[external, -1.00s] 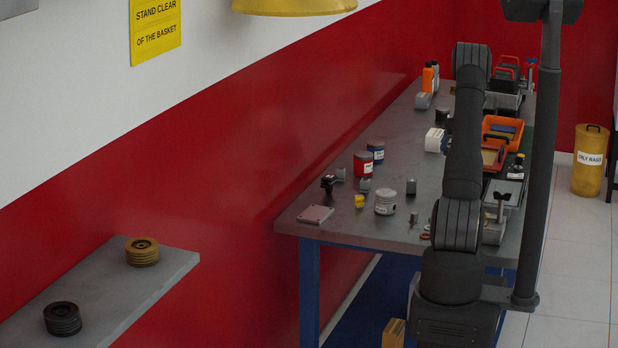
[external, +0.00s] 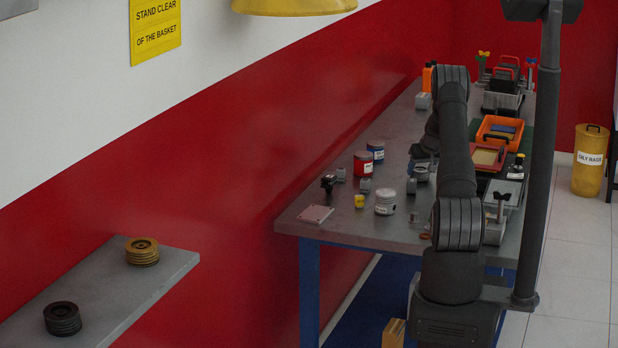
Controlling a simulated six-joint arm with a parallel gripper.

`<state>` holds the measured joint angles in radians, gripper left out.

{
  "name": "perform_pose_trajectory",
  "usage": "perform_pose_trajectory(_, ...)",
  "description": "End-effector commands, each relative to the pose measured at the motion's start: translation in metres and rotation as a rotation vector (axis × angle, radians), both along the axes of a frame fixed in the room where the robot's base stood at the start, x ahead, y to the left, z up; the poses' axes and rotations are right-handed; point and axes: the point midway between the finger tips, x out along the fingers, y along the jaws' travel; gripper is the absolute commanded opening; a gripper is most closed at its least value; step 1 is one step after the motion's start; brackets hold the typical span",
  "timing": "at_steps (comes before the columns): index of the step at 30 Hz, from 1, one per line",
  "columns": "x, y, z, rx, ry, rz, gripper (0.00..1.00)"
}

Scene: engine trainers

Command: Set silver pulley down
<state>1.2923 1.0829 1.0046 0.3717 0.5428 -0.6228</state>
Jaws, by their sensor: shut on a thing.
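My gripper (external: 424,161) is over the middle of the grey workbench (external: 330,228), to the left of my forearm. It is small and partly hidden by my own wrist. It is shut on a round grey thing, which appears to be the silver pulley (external: 421,174), low over or at the bench top. I cannot tell whether the pulley touches the bench. A gold pulley (external: 142,251) and a black pulley (external: 62,318) sit apart on the grey wall shelf (external: 120,290) at lower left.
Near the gripper stand a grey block (external: 411,186), a white-labelled tin (external: 386,201), a red tin (external: 363,163) and a blue tin (external: 375,151). An orange tray (external: 498,127) lies behind my arm.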

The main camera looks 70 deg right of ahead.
Motion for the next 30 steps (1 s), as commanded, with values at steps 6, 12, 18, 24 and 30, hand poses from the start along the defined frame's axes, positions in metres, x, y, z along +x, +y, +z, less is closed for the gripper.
perform_pose_trajectory(6, 0.000, -0.001, -0.001, -0.005, -0.001, 0.000, 0.22)
perform_pose_trajectory(12, 0.000, -0.001, -0.006, -0.004, -0.001, 0.000, 0.22)
perform_pose_trajectory(18, 0.000, 0.000, -0.006, -0.002, 0.000, 0.000, 0.81)
perform_pose_trajectory(24, 0.000, 0.000, -0.005, -0.002, 0.000, 0.000, 0.81)
perform_pose_trajectory(30, -0.004, 0.005, 0.009, -0.002, 0.000, 0.000, 0.81)
